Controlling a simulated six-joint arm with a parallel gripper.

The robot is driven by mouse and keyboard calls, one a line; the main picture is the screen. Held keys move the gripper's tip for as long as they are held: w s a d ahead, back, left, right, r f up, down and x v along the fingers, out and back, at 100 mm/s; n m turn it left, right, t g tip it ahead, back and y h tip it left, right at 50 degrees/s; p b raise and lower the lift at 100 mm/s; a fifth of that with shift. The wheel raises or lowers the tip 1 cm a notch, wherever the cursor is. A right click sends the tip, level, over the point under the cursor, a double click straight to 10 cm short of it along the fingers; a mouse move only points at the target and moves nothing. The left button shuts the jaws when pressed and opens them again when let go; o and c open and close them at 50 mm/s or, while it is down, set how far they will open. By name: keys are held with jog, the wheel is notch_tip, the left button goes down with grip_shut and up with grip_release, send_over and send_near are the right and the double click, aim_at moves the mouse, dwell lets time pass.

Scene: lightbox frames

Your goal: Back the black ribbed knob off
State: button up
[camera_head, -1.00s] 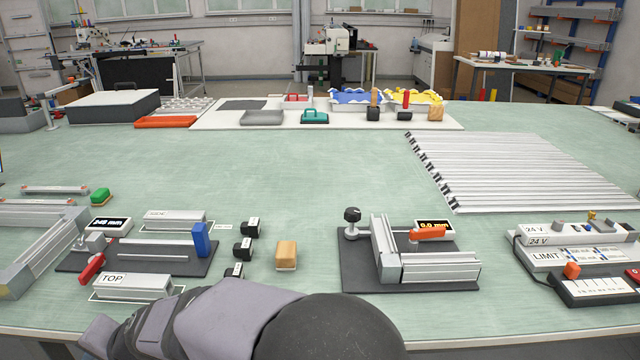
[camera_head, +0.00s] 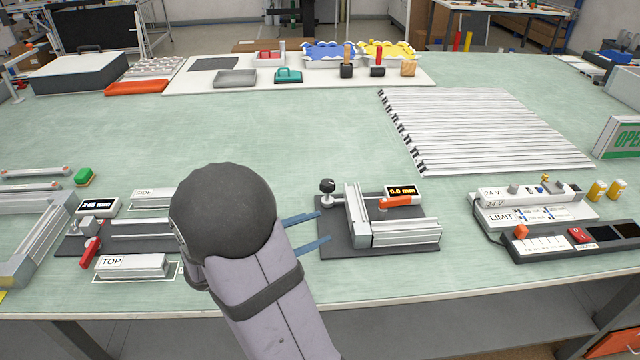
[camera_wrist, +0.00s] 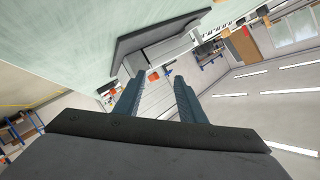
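The black ribbed knob (camera_head: 328,186) stands upright at the left rear of a dark fixture plate (camera_head: 345,246), beside the grey upright profile (camera_head: 358,212). My gripper (camera_head: 323,226) comes in from the left, its blue fingers apart and level, tips at the plate's left edge, in front of the knob in the picture and not touching it. The wrist view also shows my gripper (camera_wrist: 158,80) open with nothing between the fingers. The plate (camera_wrist: 155,32) and profiles show there beyond the tips, tilted; I cannot make out the knob there.
An orange lever (camera_head: 396,201) and a 0.0 mm display (camera_head: 403,191) sit on the fixture's right. Another fixture with a red handle (camera_head: 90,252) stands left, partly behind my arm. Control boxes (camera_head: 530,204) stand right. The bench behind the knob is clear.

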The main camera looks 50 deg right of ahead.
aim_at(324, 190)
jog(key=d+b, duration=0.1)
jog(key=d, duration=0.1)
jog(key=w+d+f+m+t+h+b, duration=0.1)
jog(key=d, duration=0.1)
jog(key=d+m+h+b, duration=0.1)
jog(key=d, duration=0.1)
jog(key=shift+w+d+f+b, duration=0.3)
jog(key=shift+f, duration=0.05)
jog(key=w+d+m+t+b, duration=0.3)
jog(key=w+d+t+b, duration=0.1)
jog(key=w, duration=0.1)
jog(key=shift+d+t+h, duration=0.35)
jog(key=shift+t+h, duration=0.05)
jog(key=shift+w+d+r+m+t, duration=0.15)
jog(key=shift+w+d+m+t, duration=0.15)
jog(key=shift+w+t, duration=0.15)
jog(key=shift+p+x, duration=0.5)
jog(key=shift+x, duration=3.15)
grip_shut()
